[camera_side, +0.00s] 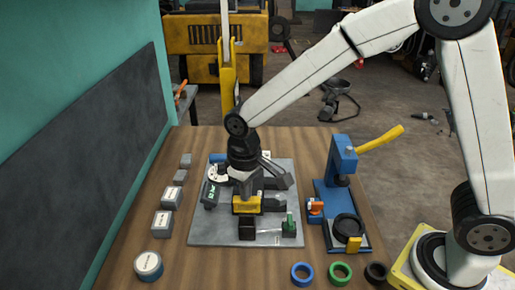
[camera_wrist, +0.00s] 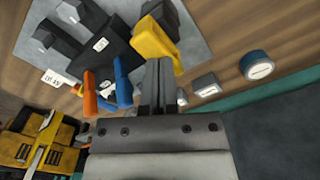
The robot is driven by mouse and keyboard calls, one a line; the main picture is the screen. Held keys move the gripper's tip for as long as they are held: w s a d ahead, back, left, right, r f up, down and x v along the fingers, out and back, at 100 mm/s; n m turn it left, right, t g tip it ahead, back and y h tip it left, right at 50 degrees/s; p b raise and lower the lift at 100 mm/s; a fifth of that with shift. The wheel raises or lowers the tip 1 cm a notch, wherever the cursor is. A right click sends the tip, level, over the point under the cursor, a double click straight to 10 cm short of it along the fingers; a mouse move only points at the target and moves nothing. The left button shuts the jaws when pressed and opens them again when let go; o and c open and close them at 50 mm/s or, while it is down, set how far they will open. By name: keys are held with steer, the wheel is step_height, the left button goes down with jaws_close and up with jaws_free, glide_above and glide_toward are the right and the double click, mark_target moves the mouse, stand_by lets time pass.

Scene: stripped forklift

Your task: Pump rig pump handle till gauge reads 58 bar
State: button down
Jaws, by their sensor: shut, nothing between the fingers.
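The pump rig is a group of dark blocks on a grey plate (camera_side: 212,232), with a yellow block (camera_side: 246,205) near its middle. My gripper (camera_side: 250,185) is over this rig, its dark fingers hard to separate from the dark parts. In the wrist view my gripper (camera_wrist: 160,65) is shut and empty, beside a yellow part (camera_wrist: 155,42). A blue lever (camera_wrist: 122,82) and an orange lever (camera_wrist: 90,92) lie left of the fingers. A round white dial (camera_side: 218,173) is partly hidden by my arm; its reading is unreadable. I cannot tell which part is the pump handle.
A blue press (camera_side: 343,160) with a yellow lever (camera_side: 382,139) stands right of the plate. Blue (camera_side: 302,273), green (camera_side: 340,272) and black (camera_side: 376,272) rings lie at the front.

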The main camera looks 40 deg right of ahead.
steer(key=shift+f, duration=1.6)
steer(key=shift+r, duration=2.85)
steer(key=shift+r, duration=0.2)
steer(key=shift+r, duration=2.35)
steer(key=shift+d+f, duration=0.1)
steer(key=s+d+f+m+t, duration=0.2)
steer(key=s+d+f+m, duration=0.1)
steer(key=s+d+f, duration=0.5)
steer(key=s+d, duration=0.3)
steer(key=d, duration=0.2)
steer(key=shift+d+f+t, duration=0.2)
steer(key=shift+d+t, duration=0.1)
steer(key=shift+w, duration=0.1)
